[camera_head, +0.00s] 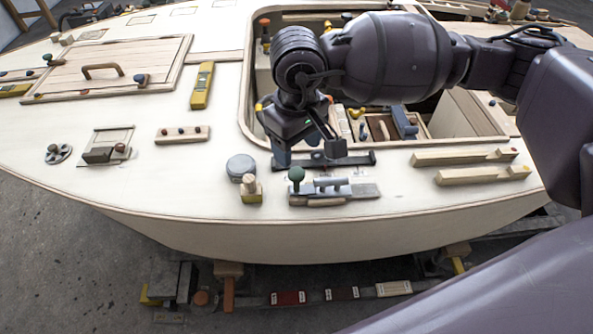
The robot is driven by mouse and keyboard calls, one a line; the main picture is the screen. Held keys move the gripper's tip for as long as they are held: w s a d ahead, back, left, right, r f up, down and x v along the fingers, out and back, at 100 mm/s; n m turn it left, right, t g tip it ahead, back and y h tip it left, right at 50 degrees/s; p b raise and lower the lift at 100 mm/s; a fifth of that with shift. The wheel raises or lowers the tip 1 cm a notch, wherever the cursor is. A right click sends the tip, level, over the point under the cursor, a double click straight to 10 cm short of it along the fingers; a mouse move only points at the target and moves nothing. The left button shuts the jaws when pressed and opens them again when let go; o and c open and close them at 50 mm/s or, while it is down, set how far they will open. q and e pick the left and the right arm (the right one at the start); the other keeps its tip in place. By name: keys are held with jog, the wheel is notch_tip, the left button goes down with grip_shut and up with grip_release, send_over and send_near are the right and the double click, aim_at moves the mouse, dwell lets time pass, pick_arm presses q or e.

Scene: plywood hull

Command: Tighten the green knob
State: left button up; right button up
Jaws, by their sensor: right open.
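A dark green knob (297,174) stands upright on the metal plate of a low tool (335,190) near the hull deck's front edge. My left gripper is not in view.
A round grey tin (240,167) and a wooden block (251,190) stand left of the tool. Light wooden bars (483,174) lie to the right. Behind my gripper is an open cockpit well holding several tools. A yellow level (202,86) lies further left.

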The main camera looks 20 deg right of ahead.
aim_at(297, 172)
notch_tip(297, 172, down, 8)
jog(key=shift+f+b, duration=0.1)
jog(key=shift+b, duration=0.25)
jog(key=c, duration=0.9)
jog(key=shift+m, duration=0.3)
